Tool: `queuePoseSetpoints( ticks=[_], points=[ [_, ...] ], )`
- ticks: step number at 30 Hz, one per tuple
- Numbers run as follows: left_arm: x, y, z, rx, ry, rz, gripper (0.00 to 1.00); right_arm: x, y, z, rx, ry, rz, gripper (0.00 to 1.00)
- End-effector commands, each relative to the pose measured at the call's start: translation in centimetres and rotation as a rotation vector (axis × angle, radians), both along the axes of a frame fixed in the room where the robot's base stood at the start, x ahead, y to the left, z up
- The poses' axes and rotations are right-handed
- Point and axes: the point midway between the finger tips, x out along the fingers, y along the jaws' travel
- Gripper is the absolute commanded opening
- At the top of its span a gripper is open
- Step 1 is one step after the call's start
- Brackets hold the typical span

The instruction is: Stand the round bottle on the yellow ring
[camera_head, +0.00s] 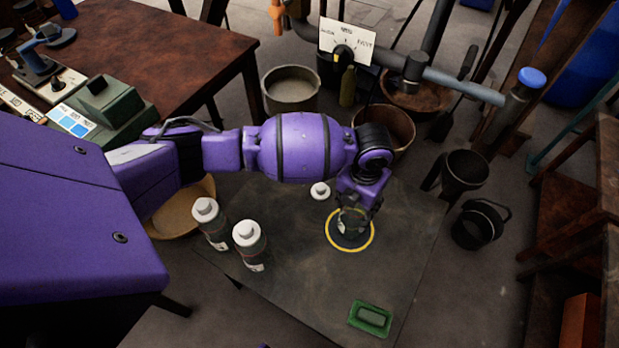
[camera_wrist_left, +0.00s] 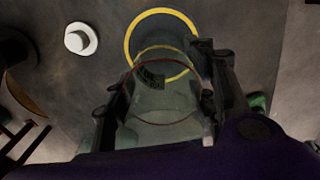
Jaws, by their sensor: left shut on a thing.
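The round bottle, clear grey-green glass, is in my left gripper (camera_head: 353,213). In the left wrist view the bottle (camera_wrist_left: 165,98) sits between the two fingers, which are shut on it. The yellow ring (camera_head: 350,251) lies flat on the dark table. In the head view the gripper and bottle are over the ring, and the gripper hides part of the bottle. The ring (camera_wrist_left: 165,11) also shows behind the bottle in the left wrist view. I cannot tell whether the bottle touches the table. My right gripper is not in view.
Two white-capped bottles (camera_head: 250,245) stand left on the table (camera_head: 300,285). A small white stopper-like piece (camera_head: 320,191) lies behind the ring. A green dish (camera_head: 370,318) is near the front edge. A wide tan bowl (camera_head: 180,215) is at the left, partly hidden by my arm.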

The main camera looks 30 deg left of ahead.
Motion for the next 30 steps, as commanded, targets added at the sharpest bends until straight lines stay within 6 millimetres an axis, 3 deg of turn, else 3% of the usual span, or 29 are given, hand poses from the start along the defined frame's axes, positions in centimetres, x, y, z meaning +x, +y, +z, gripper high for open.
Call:
queuePoseSetpoints(
  ticks=[7, 8, 11, 23, 30],
  points=[
    [0.3, -0.1, 0.1, -0.001, -0.007, -0.001, 0.11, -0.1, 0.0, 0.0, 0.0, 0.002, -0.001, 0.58],
    [0.3, -0.1, 0.1, 0.0, -0.006, -0.001, 0.55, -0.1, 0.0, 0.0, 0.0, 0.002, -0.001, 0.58],
    [0.3, -0.1, 0.1, -0.001, -0.006, -0.001, 0.68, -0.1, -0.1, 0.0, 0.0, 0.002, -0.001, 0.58],
    [0.3, -0.1, 0.5, -0.001, -0.007, -0.001, 0.7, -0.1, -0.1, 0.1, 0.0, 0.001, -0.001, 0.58],
    [0.4, -0.1, 4.8, -0.003, -0.011, -0.002, 0.7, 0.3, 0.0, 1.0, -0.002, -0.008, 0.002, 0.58]
  ],
)
